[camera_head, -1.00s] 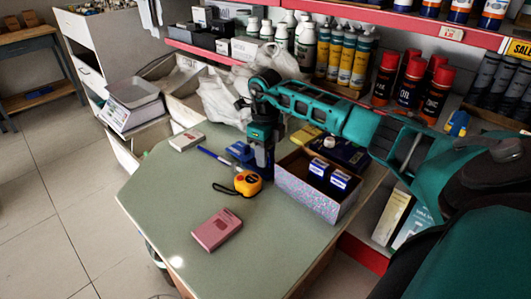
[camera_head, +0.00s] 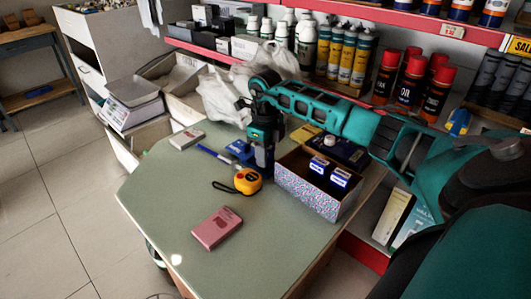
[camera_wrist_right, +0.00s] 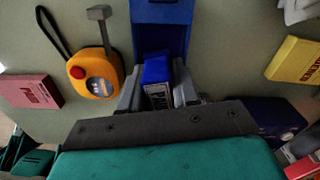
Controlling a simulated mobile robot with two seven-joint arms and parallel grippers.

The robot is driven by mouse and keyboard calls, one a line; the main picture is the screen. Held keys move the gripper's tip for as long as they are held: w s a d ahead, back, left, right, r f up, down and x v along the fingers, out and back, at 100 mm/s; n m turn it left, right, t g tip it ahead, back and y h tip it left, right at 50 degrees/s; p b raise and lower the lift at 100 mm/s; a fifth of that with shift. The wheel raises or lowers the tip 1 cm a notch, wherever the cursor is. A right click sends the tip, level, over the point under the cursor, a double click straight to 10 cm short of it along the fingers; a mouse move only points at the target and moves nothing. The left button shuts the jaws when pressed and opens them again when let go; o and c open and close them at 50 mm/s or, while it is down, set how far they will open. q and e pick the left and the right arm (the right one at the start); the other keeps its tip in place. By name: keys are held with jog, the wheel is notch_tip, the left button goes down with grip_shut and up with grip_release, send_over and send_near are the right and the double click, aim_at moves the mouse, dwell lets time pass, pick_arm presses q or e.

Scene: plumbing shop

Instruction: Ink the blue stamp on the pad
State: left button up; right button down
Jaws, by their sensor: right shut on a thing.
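My right gripper (camera_wrist_right: 158,92) is shut on the blue stamp (camera_wrist_right: 156,70), which has a pale lettered label, in the right wrist view. The blue pad (camera_wrist_right: 160,12) lies open just beyond the stamp in that view. In the head view my right gripper (camera_head: 263,160) points down over the table, right beside the blue pad (camera_head: 239,149). The gripper hides the stamp there. I cannot tell whether the stamp touches the pad. My left gripper is not in view.
A patterned open box (camera_head: 305,195) holding blue-and-white packs stands right of the gripper. The table's front left is clear.

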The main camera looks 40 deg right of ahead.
jog(key=shift+f, duration=0.3)
jog(key=shift+f, duration=0.1)
dwell(1.0)
jog(key=shift+s, duration=0.1)
notch_tip(320, 180, up, 6)
jog(key=p, duration=0.5)
dwell(0.4)
jog(key=shift+a, duration=0.1)
